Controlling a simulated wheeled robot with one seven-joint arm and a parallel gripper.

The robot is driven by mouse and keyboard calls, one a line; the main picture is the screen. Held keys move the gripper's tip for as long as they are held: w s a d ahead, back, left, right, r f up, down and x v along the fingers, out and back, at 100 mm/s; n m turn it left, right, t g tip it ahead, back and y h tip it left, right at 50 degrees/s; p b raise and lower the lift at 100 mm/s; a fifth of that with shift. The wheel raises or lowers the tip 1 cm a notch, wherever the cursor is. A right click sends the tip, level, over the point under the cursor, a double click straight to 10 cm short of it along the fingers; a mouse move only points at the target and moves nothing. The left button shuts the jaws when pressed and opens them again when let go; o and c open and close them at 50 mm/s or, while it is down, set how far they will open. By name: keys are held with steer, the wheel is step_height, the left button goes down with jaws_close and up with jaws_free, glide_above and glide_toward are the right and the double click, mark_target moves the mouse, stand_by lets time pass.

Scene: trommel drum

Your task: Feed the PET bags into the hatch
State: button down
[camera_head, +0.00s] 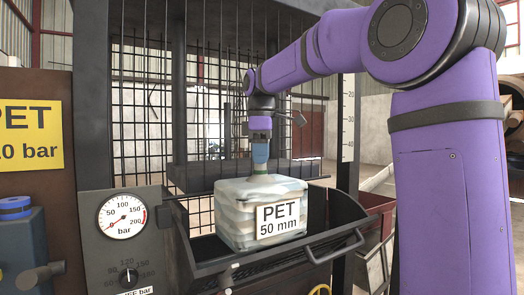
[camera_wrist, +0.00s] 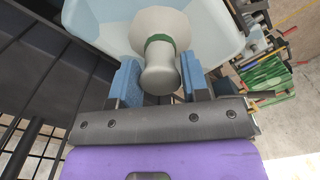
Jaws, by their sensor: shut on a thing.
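A whitish, wrapped PET bag (camera_head: 237,211) with a "PET 50 mm" label stands upright inside the open, dark metal hatch (camera_head: 342,208). Whether its bottom rests on the hatch floor or hangs just above it, I cannot tell. My gripper (camera_head: 260,165) is directly above the bag, pointing down, shut on its neck. In the wrist view, the two blue fingers of my gripper (camera_wrist: 161,78) are on either side of the pale neck (camera_wrist: 158,50), which has a green band. The bag's pale blue-white top (camera_wrist: 95,20) spreads out beyond it.
A handle (camera_head: 335,247) runs along the hatch's front right. A pressure gauge (camera_head: 123,216) and a dial are on the panel at left, beside a yellow PET sign (camera_head: 28,135). Dark posts and wire mesh stand behind the hatch. A dark red bin (camera_head: 375,208) is at right.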

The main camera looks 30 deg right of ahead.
steer(key=c, duration=0.5)
jaws_free()
step_height(320, 180, up, 11)
steer(key=shift+f, duration=0.1)
steer(key=shift+s, duration=0.1)
steer(key=s+a+f+m+t, duration=0.1)
steer(key=s+a+f+m, duration=0.1)
steer(key=s+f, duration=0.6)
steer(key=s+a+f+m+t, duration=0.2)
steer(key=s+f+m, duration=0.3)
steer(key=s+f, duration=0.4)
steer(key=s+a+f+m+t, duration=0.2)
steer(key=s+a+f+m, duration=0.1)
steer(key=s+f, duration=0.5)
steer(key=shift+s+f+m, duration=0.25)
steer(key=shift+s+m, duration=0.15)
steer(key=shift+s, duration=0.3)
